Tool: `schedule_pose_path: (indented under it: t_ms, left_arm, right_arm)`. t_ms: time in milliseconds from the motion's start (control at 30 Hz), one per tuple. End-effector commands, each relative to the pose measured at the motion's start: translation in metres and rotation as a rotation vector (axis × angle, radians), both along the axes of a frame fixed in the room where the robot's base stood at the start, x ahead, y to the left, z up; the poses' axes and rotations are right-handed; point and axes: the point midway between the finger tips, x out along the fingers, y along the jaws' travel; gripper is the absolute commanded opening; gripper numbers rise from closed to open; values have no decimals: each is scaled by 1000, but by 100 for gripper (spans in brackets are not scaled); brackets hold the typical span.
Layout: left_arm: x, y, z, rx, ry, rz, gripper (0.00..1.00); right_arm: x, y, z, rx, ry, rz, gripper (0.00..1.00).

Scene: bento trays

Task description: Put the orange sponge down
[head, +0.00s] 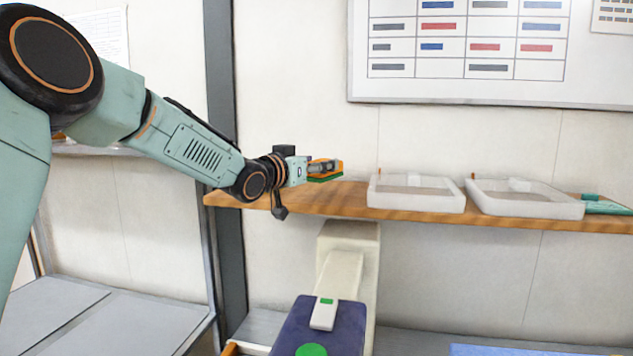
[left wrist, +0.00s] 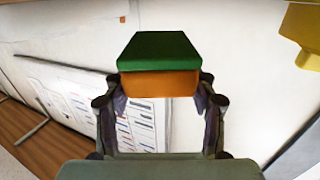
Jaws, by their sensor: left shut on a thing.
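The orange sponge (head: 326,166) has a green scouring layer; in the head view the green side (head: 325,178) faces down. My left gripper (head: 322,168) is shut on it, near the left part of the wooden shelf (head: 330,200). Whether the sponge touches the shelf or hangs above it, I cannot tell. In the left wrist view the sponge (left wrist: 158,82) sits between the two fingertips of my left gripper (left wrist: 158,90), its green layer at the top of the picture. My right gripper does not show.
Two whitish trays (head: 416,204) (head: 525,211) stand on the shelf to the right. A green-handled thing (head: 604,206) lies at the shelf's right end.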

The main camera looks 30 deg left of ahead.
Motion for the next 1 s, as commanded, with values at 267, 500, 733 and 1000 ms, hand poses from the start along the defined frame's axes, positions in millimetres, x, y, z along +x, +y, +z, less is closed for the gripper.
schedule_pose_path:
  t_ms: [267, 500, 733, 1000]
  left_arm:
    - [1, 1, -35, 1, 4, 0, 18]
    - [2, 1, -36, 1, 1, 1, 18]
    - [2, 1, -41, 0, 2, 0, 58]
    - [2, 1, -41, 0, 2, 0, 80]
  right_arm:
    - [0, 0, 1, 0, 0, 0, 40]
    - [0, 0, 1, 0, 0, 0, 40]
    - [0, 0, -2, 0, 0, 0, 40]
    - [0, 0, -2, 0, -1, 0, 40]
